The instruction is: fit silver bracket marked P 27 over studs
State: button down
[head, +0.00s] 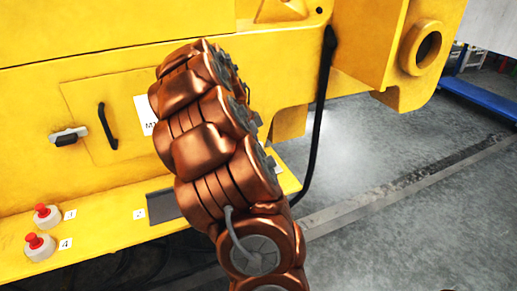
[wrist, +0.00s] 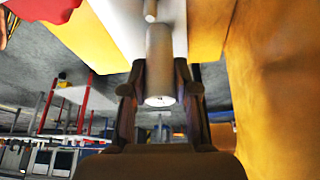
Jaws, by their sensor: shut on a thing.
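My gripper (wrist: 158,78) shows in the wrist view, its two dark fingers closed on the sides of a pale grey cylinder (wrist: 160,60). The cylinder's round end faces the camera, and its far end is close to a white surface (wrist: 118,22) with a small pale pin (wrist: 150,10) at the top edge. I cannot tell whether the cylinder belongs to the bracket. No P 27 marking can be read in either view, and no studs are clearly identifiable. In the head view my copper-coloured arm hides the gripper and whatever it holds.
A yellow machine body (head: 95,75) fills the head view's left, with a black handle (head: 107,126) and a ledge (head: 100,250) bearing red-topped buttons (head: 40,246). A black hose (head: 321,115) hangs right of my arm. Grey floor (head: 400,150) lies open at right.

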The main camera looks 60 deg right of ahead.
jog(key=shift+f, duration=0.15)
jog(key=c, duration=0.8)
grip_release()
jog(key=p+v, duration=0.1)
jog(key=v, duration=0.5)
jog(key=s+d+r+p+v, duration=0.1)
jog(key=v, duration=0.6)
jog(key=s+d+p+v, duration=0.1)
jog(key=v, duration=0.5)
jog(key=shift+r, duration=0.35)
